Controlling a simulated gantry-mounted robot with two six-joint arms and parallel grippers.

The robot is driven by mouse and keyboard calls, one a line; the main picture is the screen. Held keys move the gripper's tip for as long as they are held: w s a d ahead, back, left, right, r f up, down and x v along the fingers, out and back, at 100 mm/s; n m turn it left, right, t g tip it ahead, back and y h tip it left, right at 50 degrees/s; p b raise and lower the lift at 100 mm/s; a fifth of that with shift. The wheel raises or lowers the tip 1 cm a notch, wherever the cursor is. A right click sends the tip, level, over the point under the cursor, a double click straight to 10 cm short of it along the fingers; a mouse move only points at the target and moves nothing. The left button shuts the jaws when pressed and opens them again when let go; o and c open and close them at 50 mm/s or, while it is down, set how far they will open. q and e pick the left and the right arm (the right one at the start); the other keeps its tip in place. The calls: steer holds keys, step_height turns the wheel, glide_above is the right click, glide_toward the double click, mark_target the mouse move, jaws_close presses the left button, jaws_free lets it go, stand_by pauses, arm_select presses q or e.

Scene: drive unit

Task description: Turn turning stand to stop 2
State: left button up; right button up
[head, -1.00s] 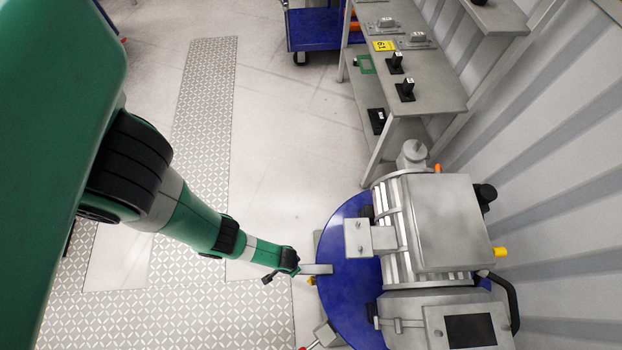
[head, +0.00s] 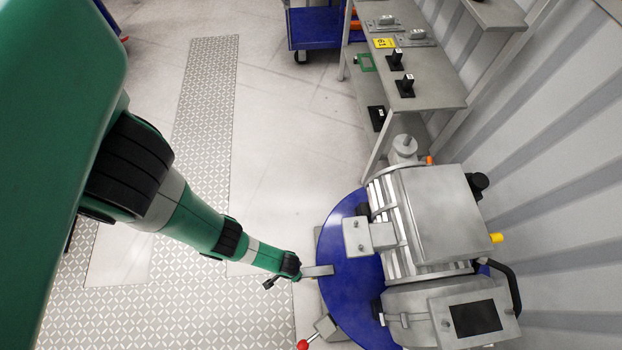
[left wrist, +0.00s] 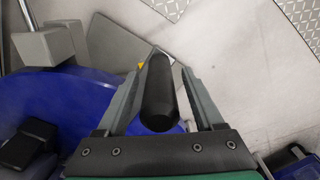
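The turning stand is a round blue disc (head: 335,240) at the lower right of the head view, carrying a grey drive unit (head: 435,215). A flat grey bar (head: 318,270) sticks out from the disc's left edge. My left gripper (head: 292,268) is at that bar's outer end. In the left wrist view, my left gripper (left wrist: 163,72) has its fingers on both sides of a black upright handle (left wrist: 158,95) and appears shut on it. The blue disc (left wrist: 50,90) shows beneath. No stop number is readable. My right gripper is out of view.
A grey lever with a red knob (head: 302,344) sits at the disc's lower left. A grey workbench (head: 430,75) with switches stands above right, against a ribbed wall (head: 560,130). A blue trolley (head: 318,28) stands at the top.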

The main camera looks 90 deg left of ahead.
arm_select(q)
step_height(320, 180, up, 12)
steer(key=p, duration=0.8)
steer(key=shift+f, duration=0.15)
